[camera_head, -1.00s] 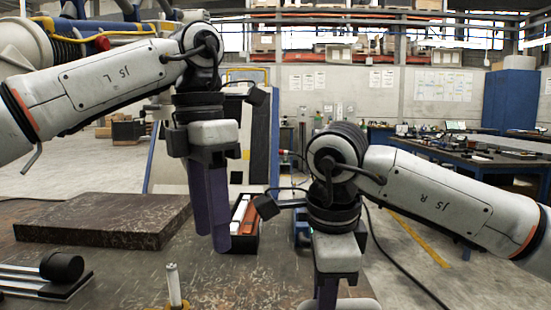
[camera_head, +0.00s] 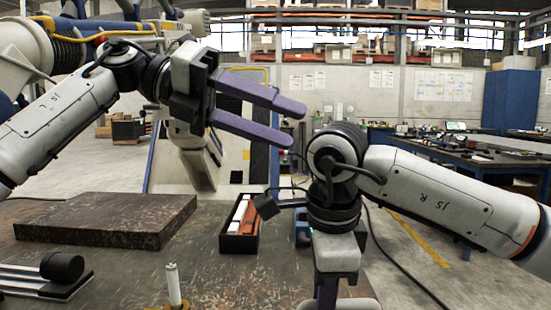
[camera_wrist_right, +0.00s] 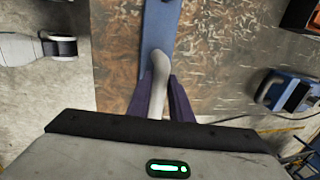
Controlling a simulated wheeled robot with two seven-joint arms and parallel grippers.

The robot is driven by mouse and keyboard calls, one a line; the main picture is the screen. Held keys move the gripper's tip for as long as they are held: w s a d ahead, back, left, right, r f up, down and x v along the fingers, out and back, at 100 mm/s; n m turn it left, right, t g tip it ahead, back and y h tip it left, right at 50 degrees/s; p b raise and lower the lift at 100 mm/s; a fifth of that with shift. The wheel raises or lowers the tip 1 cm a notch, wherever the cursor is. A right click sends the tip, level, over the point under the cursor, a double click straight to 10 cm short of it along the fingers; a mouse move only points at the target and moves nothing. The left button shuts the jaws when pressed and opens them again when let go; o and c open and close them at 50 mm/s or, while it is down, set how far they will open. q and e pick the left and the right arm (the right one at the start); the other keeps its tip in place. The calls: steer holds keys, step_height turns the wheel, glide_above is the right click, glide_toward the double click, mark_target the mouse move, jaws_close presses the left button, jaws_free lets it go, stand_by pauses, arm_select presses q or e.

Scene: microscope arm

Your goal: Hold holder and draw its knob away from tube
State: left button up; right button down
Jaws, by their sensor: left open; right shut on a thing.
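My left gripper (camera_head: 290,122) is raised above the table in the head view. Its two purple fingers point right, apart, with nothing between them. My right gripper (camera_head: 327,292) points down at the bottom of the head view. In the right wrist view its purple fingers (camera_wrist_right: 160,98) are shut on a pale grey curved bar (camera_wrist_right: 158,72), which I take for the holder. Its lower part is hidden by my wrist. A white domed piece (camera_head: 349,304) shows below the right gripper, cut by the frame edge. I cannot make out the knob and tube for certain.
A dark stone slab (camera_head: 110,218) lies on the table at left. A black knob-ended piece on rails (camera_head: 62,267) lies in front of it. A thin white upright cylinder (camera_head: 173,285) stands at the front. A black box (camera_head: 226,244) with white and orange pieces stands behind.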

arm_select(q)
steer(key=shift+w+r+h, duration=0.1)
steer(key=shift+r+h, duration=1.1)
steer(key=shift+r, duration=0.45)
arm_select(e)
steer(key=shift+r, duration=0.1)
steer(key=c, duration=1.5)
jaws_free()
